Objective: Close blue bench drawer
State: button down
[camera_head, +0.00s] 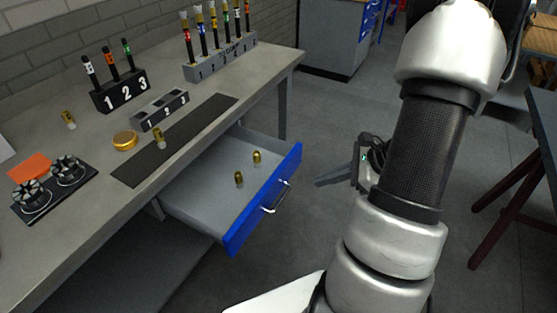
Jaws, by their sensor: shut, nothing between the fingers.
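The blue-fronted bench drawer (262,204) is pulled out from under the grey workbench (262,62). Its grey tray shows, with two small brass pieces (239,179) standing inside. A metal bar handle (275,198) is on the outer face of the blue front. My gripper (322,182) is to the right of the drawer front, apart from the handle, with its fingers pointing left towards it. The fingers look shut and empty. The gripper's body is partly hidden behind my arm.
The bench top holds a black numbered rack (120,92), a longer grey rack (220,60), a small grey block (160,110), a dark mat (175,140) and a brass disc (125,140). A dark-red-legged table (497,195) stands at right. The floor between is clear.

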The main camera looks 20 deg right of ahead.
jog(key=s+d+f+m+t, duration=0.1)
jog(key=s+d+f+m, duration=0.1)
jog(key=d+f+m, duration=0.3)
jog(key=w+a+f+n+b, duration=0.1)
jog(key=w+a+f+b, duration=0.1)
jog(key=w+a+f, duration=0.4)
jog(key=shift+w+a+f+n+h+b, duration=0.25)
jog(key=shift+w+a, duration=0.7)
jog(key=shift+w, duration=0.75)
jog(key=b, duration=0.4)
send_near(233, 162)
jog(key=a, duration=0.2)
jog(key=a+f, duration=0.1)
jog(key=a, duration=0.2)
jog(key=shift+s+f, duration=0.25)
jog(key=shift+w+a, duration=0.3)
jog(key=shift+w, duration=0.1)
jog(key=shift+w+r, duration=0.1)
jog(key=shift+r, duration=0.05)
